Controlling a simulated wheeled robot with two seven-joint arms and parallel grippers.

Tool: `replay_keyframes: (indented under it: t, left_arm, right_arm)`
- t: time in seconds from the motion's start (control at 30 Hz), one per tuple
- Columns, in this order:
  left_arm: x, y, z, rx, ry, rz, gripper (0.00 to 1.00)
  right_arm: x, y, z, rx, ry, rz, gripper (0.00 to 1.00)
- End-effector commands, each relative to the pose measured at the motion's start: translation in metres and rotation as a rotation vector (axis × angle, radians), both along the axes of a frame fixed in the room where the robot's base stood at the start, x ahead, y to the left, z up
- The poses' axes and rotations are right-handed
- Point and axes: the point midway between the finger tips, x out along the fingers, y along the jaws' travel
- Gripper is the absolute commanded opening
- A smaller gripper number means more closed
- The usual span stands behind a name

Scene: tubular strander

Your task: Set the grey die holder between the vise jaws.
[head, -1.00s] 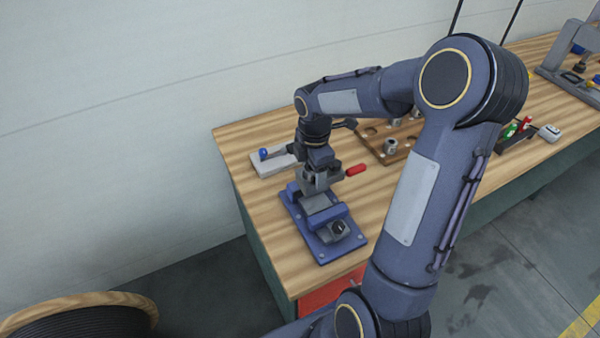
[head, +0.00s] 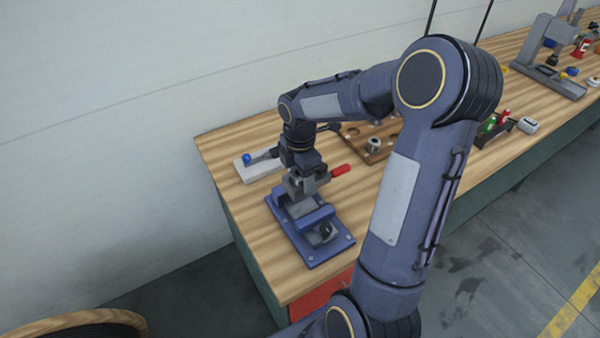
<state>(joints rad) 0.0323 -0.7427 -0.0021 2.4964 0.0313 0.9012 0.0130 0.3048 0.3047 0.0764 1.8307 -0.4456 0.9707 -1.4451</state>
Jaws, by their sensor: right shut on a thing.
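The blue vise (head: 316,250) stands near the left end of the wooden bench. My right gripper (head: 303,187) points down over the rear part of the vise, at the grey jaw area. It is shut on a grey piece, which appears to be the grey die holder (head: 301,207). The fingers and my wrist hide much of it. I cannot tell whether it sits down between the jaws or is still just above them. My left gripper is not in view.
A pale plate with a blue-knobbed lever (head: 246,159) lies left of my wrist. A red handle (head: 341,170) is just right of it. A wooden tray (head: 371,155) with round metal parts lies behind. The bench's front left is clear.

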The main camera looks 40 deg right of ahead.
Motion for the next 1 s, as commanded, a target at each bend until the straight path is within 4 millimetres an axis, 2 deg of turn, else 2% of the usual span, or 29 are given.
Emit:
replay_keyframes:
  t: [1.0]
  left_arm:
    - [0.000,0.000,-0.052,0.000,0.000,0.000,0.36]
  right_arm:
    - [0.001,0.000,-0.069,-0.001,-0.003,0.000,0.25]
